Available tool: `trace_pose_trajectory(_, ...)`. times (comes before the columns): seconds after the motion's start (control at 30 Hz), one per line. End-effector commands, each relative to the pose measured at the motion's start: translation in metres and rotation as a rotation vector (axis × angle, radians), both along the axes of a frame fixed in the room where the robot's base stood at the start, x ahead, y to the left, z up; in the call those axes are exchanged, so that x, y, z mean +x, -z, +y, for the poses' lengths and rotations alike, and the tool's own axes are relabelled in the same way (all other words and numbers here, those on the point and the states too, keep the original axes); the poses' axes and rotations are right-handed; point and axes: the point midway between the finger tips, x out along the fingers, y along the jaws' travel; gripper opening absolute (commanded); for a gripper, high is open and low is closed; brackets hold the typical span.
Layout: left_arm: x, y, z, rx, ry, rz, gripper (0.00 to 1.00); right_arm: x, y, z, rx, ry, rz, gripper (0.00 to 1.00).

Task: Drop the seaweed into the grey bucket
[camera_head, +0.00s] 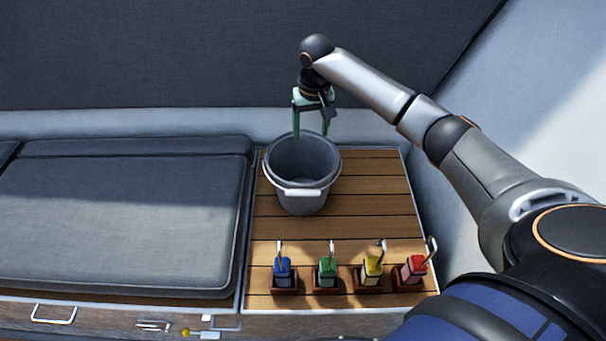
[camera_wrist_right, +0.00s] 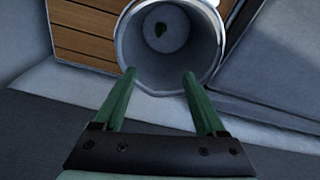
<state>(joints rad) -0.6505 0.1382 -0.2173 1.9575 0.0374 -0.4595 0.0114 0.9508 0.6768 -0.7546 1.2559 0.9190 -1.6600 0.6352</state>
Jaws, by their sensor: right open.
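The grey bucket (camera_head: 302,200) stands upright on the slatted wooden top, with its white handle grip at the front. In the head view the bucket's inside shows no seaweed. My right gripper (camera_head: 311,133) is above the bucket's back rim, pointing down. Its green fingers are apart with nothing between them, as the right wrist view (camera_wrist_right: 160,82) also shows. My left gripper is not in view.
Blue (camera_head: 283,270), green (camera_head: 327,270), yellow (camera_head: 372,270) and red (camera_head: 414,268) handled items stand in small holders along the front of the wooden top (camera_head: 375,215). A grey cushion (camera_head: 115,215) lies to the left. Walls rise behind and to the right.

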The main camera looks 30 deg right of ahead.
Motion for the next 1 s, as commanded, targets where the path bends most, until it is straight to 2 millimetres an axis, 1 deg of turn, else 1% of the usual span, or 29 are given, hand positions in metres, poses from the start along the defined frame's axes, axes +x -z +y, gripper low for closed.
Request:
trace_pose_trajectory(0.03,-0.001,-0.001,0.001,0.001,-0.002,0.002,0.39,-0.001,-0.013,0.000,-0.001,-0.001,-0.002,0.73)
trace_pose_trajectory(0.1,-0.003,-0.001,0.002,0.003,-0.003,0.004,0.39,-0.003,-0.026,0.001,0.000,0.000,-0.002,0.73)
trace_pose_trajectory(0.2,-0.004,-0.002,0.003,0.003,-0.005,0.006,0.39,-0.004,-0.041,0.001,0.000,-0.001,-0.002,0.73)
trace_pose_trajectory(0.33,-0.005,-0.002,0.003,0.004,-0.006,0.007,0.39,-0.006,-0.053,0.002,0.000,0.000,0.000,0.73)
trace_pose_trajectory(0.5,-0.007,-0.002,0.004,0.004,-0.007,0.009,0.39,-0.007,-0.056,0.002,-0.001,0.000,0.001,0.73)
trace_pose_trajectory(1.0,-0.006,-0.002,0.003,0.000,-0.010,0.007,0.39,-0.007,-0.056,0.002,-0.001,0.000,0.001,0.73)
